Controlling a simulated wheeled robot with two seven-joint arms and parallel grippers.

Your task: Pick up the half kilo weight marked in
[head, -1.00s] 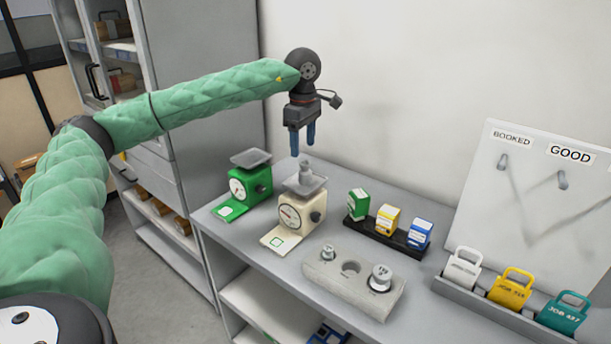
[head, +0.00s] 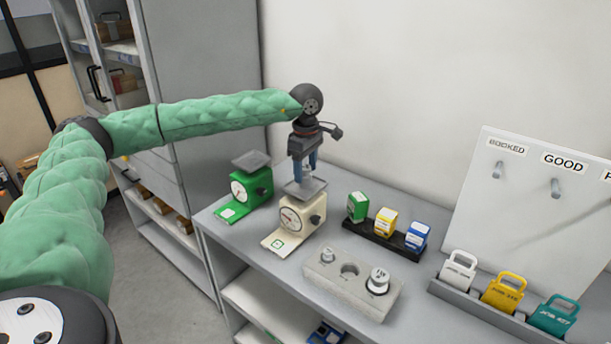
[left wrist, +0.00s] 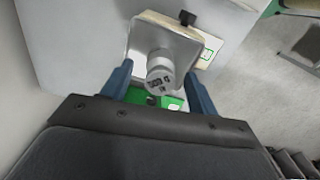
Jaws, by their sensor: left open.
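A silver weight (left wrist: 160,75) stands on the pan of the cream scale (head: 300,215). Its top bears a marking too small to read surely. In the head view it is partly hidden between my fingers. My left gripper (head: 304,172) points down over the pan with its blue fingers open, one on each side of the weight. In the left wrist view the fingers (left wrist: 158,90) also stand apart around the weight. A grey block (head: 350,285) on the table holds a small weight (head: 327,255) and a larger weight (head: 378,280), with an empty socket between them. My right gripper does not show.
A green scale (head: 250,185) stands left of the cream scale. Green, yellow and blue boxes (head: 387,220) sit in a black holder (head: 408,251) to the right. Job tags (head: 503,292) stand in a tray below a pegged board (head: 525,215).

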